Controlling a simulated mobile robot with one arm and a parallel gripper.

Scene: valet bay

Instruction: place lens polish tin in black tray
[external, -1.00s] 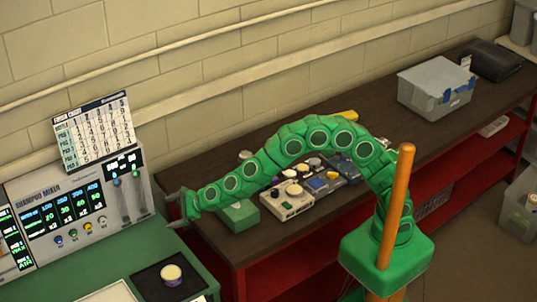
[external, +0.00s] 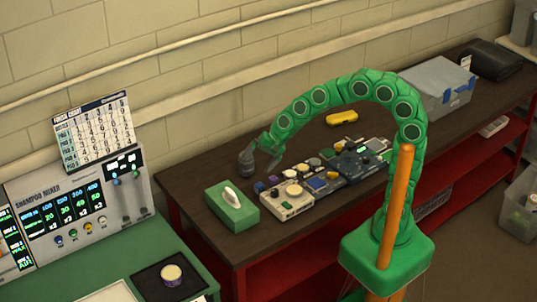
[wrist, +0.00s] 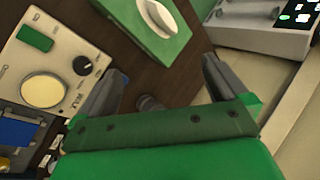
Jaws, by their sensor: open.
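A round tin (external: 171,275) with a cream lid and a purple side sits upright on the black tray (external: 148,288), on the green surface at lower left. Its label is too small to read; I take it for the lens polish tin. My gripper (external: 259,158) is open and empty over the dark bench, well away from the tin and tray. In the wrist view, bare brown bench shows between my spread fingers (wrist: 162,72). The tin and tray do not show there.
A green tissue box (external: 232,206), a cream device (external: 287,200) and a dark grey object (external: 246,163) stand near my gripper. The shampoo mixer (external: 85,212) is at left. A yellow object (external: 342,118) and a grey bin (external: 436,88) stand farther right.

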